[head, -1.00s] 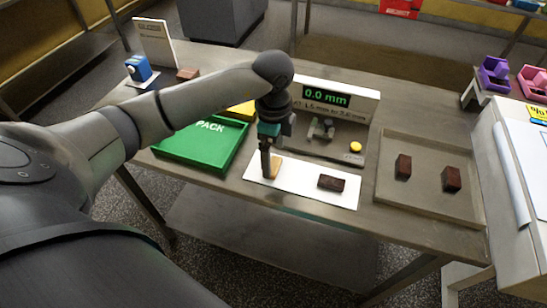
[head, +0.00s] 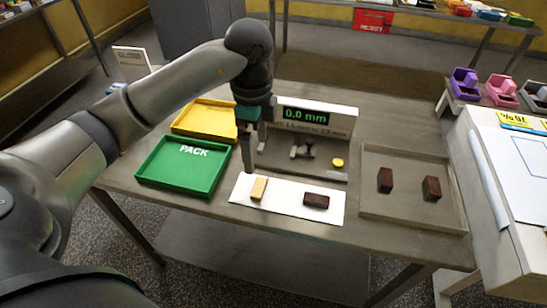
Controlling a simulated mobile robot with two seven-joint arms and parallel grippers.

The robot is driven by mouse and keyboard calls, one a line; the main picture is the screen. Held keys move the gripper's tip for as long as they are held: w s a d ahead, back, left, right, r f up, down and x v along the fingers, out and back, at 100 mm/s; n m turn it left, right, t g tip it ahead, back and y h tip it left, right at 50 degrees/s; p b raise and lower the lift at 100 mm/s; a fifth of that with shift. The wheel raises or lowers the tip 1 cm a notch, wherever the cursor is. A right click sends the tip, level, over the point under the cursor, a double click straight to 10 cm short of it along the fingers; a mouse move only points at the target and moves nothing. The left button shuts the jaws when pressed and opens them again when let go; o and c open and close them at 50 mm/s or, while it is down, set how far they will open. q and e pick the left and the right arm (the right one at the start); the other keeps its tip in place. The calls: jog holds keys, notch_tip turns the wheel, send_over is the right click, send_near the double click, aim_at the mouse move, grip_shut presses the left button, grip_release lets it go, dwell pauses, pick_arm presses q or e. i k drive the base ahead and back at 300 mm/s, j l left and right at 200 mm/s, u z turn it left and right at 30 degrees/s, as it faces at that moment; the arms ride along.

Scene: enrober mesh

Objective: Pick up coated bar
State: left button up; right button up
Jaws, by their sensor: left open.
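A dark brown coated bar (head: 317,201) lies on the right part of a white mat (head: 288,205) on the steel table. Two more dark brown bars, one on the left (head: 385,180) and one on the right (head: 432,188), stand in a grey tray (head: 408,218). A tan, uncoated-looking bar (head: 259,188) lies on the left part of the mat. My left gripper (head: 255,162) points down, open and empty, just behind and above the tan bar, left of the coated bar on the mat. My right gripper is out of view.
A green PACK tray (head: 183,188) and a yellow tray (head: 205,106) stand to the left. A gauge reading 0.0 mm (head: 305,115) with a yellow button (head: 338,162) stands behind the mat. Purple (head: 465,84) and pink (head: 495,90) holders are at right.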

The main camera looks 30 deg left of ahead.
aim_at(312, 199)
jog(key=j+z, duration=0.2)
jog(key=z, duration=0.2)
jog(key=k+j+z, duration=0.1)
jog(key=z, duration=0.3)
jog(key=k+j+z, duration=0.15)
jog(key=z, duration=0.25)
jog(key=j, duration=0.15)
